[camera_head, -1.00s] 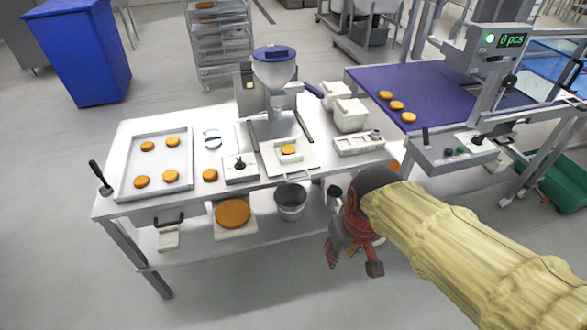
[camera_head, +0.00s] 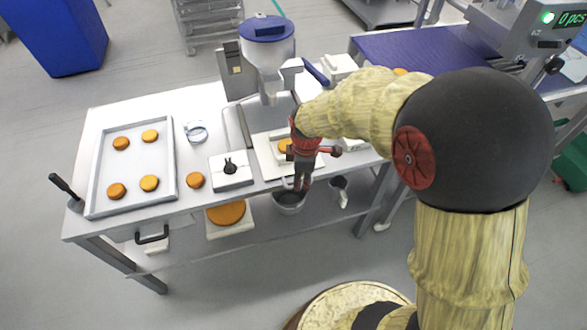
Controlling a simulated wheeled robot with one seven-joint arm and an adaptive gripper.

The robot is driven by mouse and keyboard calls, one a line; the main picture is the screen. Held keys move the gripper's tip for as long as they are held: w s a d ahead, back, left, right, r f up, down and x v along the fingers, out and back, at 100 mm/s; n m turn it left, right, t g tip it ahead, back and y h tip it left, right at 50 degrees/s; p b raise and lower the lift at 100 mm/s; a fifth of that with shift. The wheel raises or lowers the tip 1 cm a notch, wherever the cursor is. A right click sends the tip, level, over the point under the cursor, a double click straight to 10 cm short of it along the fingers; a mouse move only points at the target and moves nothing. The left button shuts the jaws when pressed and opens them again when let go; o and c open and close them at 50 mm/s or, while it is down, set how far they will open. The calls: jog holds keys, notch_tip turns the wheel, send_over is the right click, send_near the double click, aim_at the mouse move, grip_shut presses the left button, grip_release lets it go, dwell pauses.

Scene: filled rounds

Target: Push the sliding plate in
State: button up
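The white sliding plate (camera_head: 267,162) lies on the table under the filling machine, with an orange round patty (camera_head: 285,145) on its raised middle. Its right part is hidden behind my gripper. A thin handle (camera_head: 286,183) shows at its front edge. My gripper (camera_head: 303,184) points down at the plate's front, close beside the handle in the picture. I cannot tell whether it touches the handle or whether its fingers are open or shut.
The filling machine (camera_head: 267,55) with a blue lid stands behind the plate. A control box (camera_head: 230,171) with a black knob, a loose patty (camera_head: 195,180) and a tray (camera_head: 181,190) of patties lie left. A metal bucket (camera_head: 288,203) is below.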

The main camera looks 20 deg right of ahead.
jog(key=w+f+n+b, duration=0.1)
jog(key=f, duration=0.1)
jog(key=w+f+n+b, duration=0.1)
jog(key=f, duration=0.1)
jog(key=w+f+n+b, duration=0.1)
jog(key=f, duration=0.2)
jog(key=shift+w, duration=0.15)
dwell(0.4)
jog(key=shift+c, duration=0.8)
grip_shut()
